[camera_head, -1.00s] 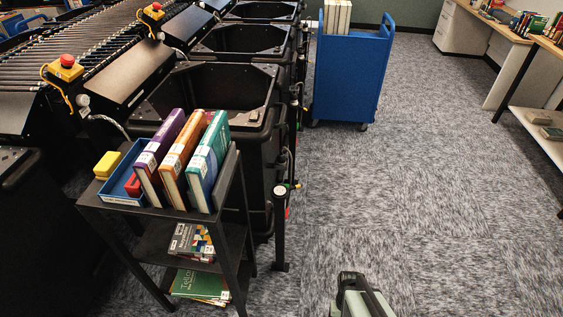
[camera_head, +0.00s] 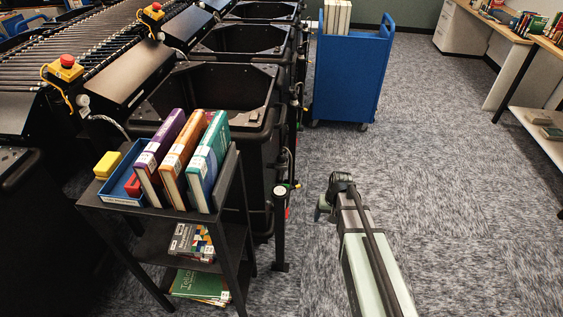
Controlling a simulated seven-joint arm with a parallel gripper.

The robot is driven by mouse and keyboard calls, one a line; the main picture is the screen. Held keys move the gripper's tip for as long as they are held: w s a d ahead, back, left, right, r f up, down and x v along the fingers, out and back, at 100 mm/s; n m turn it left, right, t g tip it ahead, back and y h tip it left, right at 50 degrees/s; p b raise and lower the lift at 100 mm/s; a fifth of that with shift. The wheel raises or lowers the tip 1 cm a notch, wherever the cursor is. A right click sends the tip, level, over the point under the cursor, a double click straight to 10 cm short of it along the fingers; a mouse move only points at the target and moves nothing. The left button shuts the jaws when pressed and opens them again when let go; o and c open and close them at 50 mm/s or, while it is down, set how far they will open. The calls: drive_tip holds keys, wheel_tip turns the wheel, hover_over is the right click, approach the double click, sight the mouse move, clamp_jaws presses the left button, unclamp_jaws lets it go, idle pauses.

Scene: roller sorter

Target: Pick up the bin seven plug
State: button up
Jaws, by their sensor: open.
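I cannot pick out the bin seven plug for certain, as the parts at the bins' right sides are small. Small coloured fittings (camera_head: 290,186) and a cable show beside the nearest open black bin (camera_head: 205,95), close to a short black post (camera_head: 280,235) with a round light cap. No bin number is readable. My gripper (camera_head: 322,211) is open over the carpet, to the right of the post and apart from it. It points down, and nothing shows between its fingers.
A black cart (camera_head: 150,209) with books and a blue tray (camera_head: 123,198) stands at the front left. More black bins (camera_head: 240,38) line the roller sorter (camera_head: 70,45). A blue book truck (camera_head: 345,80) stands behind. The carpet (camera_head: 450,190) to the right is clear.

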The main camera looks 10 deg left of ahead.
drive_tip(key=w+a+r+n+t+y, duration=0.15)
drive_tip(key=w+a+r, duration=0.25)
drive_tip(key=w+r, duration=0.5)
drive_tip(key=w+a+r+n+t+y, duration=0.15)
drive_tip(key=w+a+r, duration=0.25)
drive_tip(key=w+r, duration=0.45)
drive_tip(key=n+g+y, duration=0.2)
drive_tip(key=n, duration=1)
approach(283, 156)
drive_tip(key=x, duration=0.4)
drive_tip(key=shift+s+a+f, duration=0.1)
drive_tip(key=shift+s+f, duration=0.25)
drive_tip(key=shift+f, duration=0.05)
drive_tip(key=x, duration=0.4)
drive_tip(key=shift+w, duration=0.4)
drive_tip(key=shift+a+f, duration=0.3)
drive_tip(key=shift+f, duration=0.2)
drive_tip(key=c, duration=1.3)
wheel_tip(283, 156, up, 10)
drive_tip(key=shift+r, duration=0.1)
